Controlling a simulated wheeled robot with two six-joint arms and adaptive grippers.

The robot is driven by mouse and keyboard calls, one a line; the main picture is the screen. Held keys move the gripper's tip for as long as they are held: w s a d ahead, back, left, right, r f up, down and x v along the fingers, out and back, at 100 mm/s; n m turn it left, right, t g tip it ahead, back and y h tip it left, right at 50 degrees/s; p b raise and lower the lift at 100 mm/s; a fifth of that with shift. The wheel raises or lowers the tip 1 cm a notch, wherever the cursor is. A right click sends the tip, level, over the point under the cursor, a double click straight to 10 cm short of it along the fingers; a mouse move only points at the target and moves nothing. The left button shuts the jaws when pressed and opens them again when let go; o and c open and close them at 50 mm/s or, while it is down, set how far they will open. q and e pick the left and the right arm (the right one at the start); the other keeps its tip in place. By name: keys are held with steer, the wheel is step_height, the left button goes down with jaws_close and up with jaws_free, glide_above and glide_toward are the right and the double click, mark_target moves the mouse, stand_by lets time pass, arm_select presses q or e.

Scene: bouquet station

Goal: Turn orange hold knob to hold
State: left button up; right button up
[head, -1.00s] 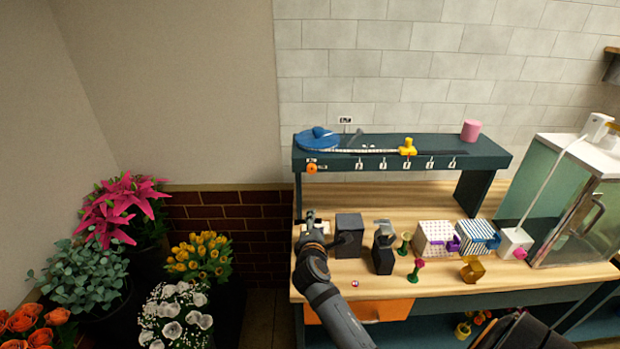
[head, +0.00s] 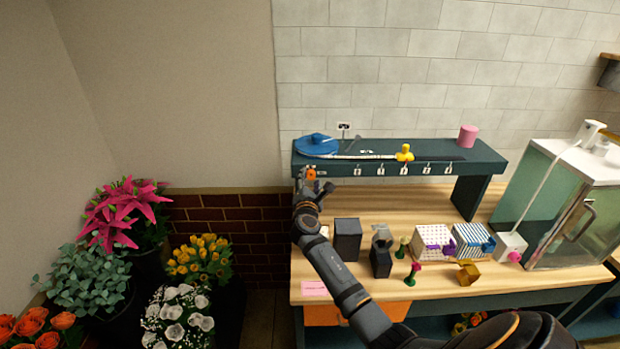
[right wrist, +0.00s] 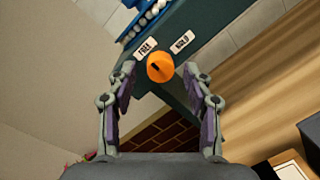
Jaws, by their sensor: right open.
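The orange hold knob (head: 311,174) sits on the left end of the front face of the dark green raised shelf (head: 400,170). In the right wrist view the knob (right wrist: 160,67) shows a dark mark on its face. A white label reading "FREE" (right wrist: 146,47) is at its upper left and one reading "HOLD" (right wrist: 182,41) at its upper right. The mark seems to point toward the FREE side. My right gripper (head: 312,186) is open just in front of the knob. Its fingers (right wrist: 160,85) stand on either side, apart from the knob. My left gripper is not in view.
A blue disc (head: 318,145), a yellow slider (head: 404,153) and a pink cylinder (head: 468,136) are on the shelf. Below, dark boxes (head: 347,238), patterned boxes (head: 433,242) and small items stand on the wooden bench (head: 400,290). A glass cabinet (head: 575,205) stands at right.

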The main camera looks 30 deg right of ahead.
steer(key=shift+w+d, duration=0.1)
steer(key=shift+w, duration=0.05)
steer(key=shift+c, duration=0.4)
jaws_close()
